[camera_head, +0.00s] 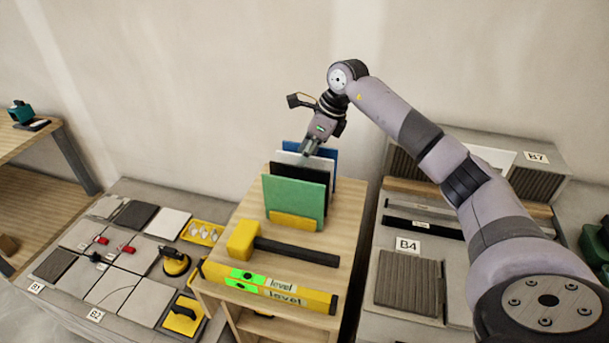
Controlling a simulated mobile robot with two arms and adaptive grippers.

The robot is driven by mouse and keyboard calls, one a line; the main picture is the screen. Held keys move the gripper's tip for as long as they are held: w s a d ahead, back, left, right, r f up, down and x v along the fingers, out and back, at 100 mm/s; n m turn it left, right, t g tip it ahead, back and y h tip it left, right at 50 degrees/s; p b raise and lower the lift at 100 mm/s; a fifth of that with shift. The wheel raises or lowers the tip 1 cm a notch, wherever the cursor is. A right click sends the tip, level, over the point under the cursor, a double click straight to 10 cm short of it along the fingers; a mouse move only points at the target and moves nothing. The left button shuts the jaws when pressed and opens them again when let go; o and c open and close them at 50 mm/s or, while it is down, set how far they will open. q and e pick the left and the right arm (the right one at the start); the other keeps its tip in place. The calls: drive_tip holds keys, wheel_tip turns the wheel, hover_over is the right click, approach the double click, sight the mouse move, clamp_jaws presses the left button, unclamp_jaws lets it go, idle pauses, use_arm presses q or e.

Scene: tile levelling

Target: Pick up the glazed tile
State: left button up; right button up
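Several upright tiles stand one behind another in a yellow rack (296,222) on the wooden stand. From front to back they are a green tile (294,196), a black tile (300,172), a white tile (288,157) and a blue tile (330,155). I cannot tell which of them is the glazed one. My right gripper (308,150) points down at the top edges of the rear tiles, near the white one. Its fingertips are small and partly merge with the tiles, so whether they grip one is unclear. My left gripper is out of view.
A yellow-headed mallet (243,240) and a yellow level (268,287) lie in front of the rack. A low bench (70,230) at left holds floor tiles and tools. Panels near sign B4 (407,245) lie at right. A wall stands close behind.

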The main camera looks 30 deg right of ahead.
drive_tip(key=shift+w+a+f, duration=0.15)
drive_tip(key=shift+w+f, duration=0.05)
drive_tip(key=shift+f, duration=0.4)
drive_tip(key=shift+f, duration=0.25)
idle(0.3)
clamp_jaws()
idle(0.7)
